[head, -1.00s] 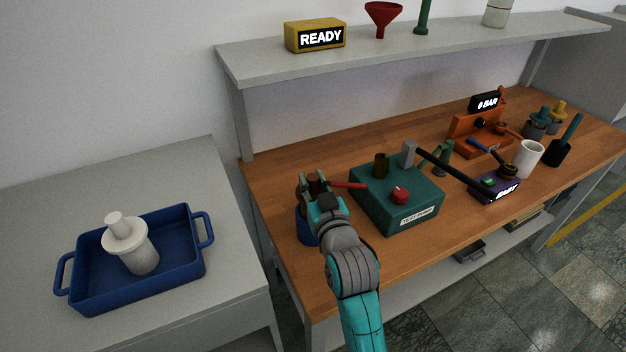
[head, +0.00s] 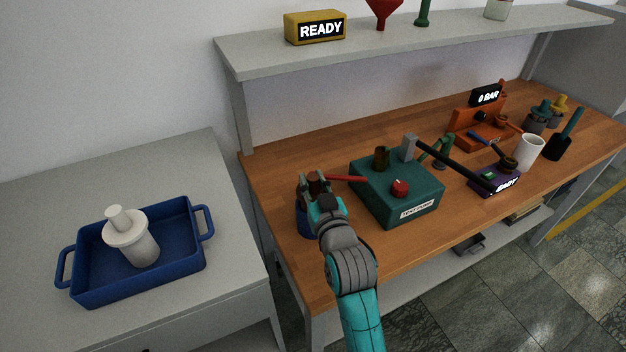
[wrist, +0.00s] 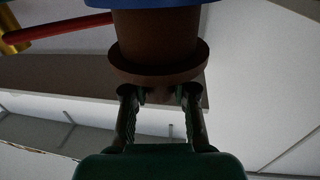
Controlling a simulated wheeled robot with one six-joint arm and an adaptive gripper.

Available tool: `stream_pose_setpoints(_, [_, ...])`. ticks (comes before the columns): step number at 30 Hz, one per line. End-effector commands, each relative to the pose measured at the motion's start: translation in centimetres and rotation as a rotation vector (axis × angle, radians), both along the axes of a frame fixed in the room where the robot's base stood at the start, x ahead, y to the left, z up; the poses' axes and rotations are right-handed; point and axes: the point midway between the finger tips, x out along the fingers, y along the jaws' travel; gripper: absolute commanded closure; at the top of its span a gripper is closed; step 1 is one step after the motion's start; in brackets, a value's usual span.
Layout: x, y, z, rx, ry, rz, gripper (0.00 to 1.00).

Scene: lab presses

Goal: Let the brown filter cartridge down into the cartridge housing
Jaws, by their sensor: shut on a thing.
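The brown filter cartridge (wrist: 158,40) hangs in the wrist view with its wide flange towards my gripper. My gripper (wrist: 160,97) is shut on the small end beyond that flange. A blue edge (wrist: 155,3), which looks like the cartridge housing, meets the brown body at the top of the wrist view. In the head view the blue housing (head: 303,221) stands at the bench's left front, partly hidden by my gripper (head: 322,203). The brown cartridge (head: 314,182) shows just above it there. How deep the cartridge sits in the housing cannot be told.
The green test pump (head: 398,208) stands close right of my gripper, with a red lever (head: 346,178) reaching towards it. A blue tray (head: 84,290) with a white cartridge (head: 136,245) lies on the left table. A grey shelf (head: 420,42) overhangs the bench's back.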

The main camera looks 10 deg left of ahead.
Motion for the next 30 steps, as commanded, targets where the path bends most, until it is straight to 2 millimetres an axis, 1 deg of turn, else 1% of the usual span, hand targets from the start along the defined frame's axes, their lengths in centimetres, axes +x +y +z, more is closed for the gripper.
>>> stream_pose_setpoints(30, [0.0, 0.0, -2.2, 0.000, 0.000, 0.000, 1.00])
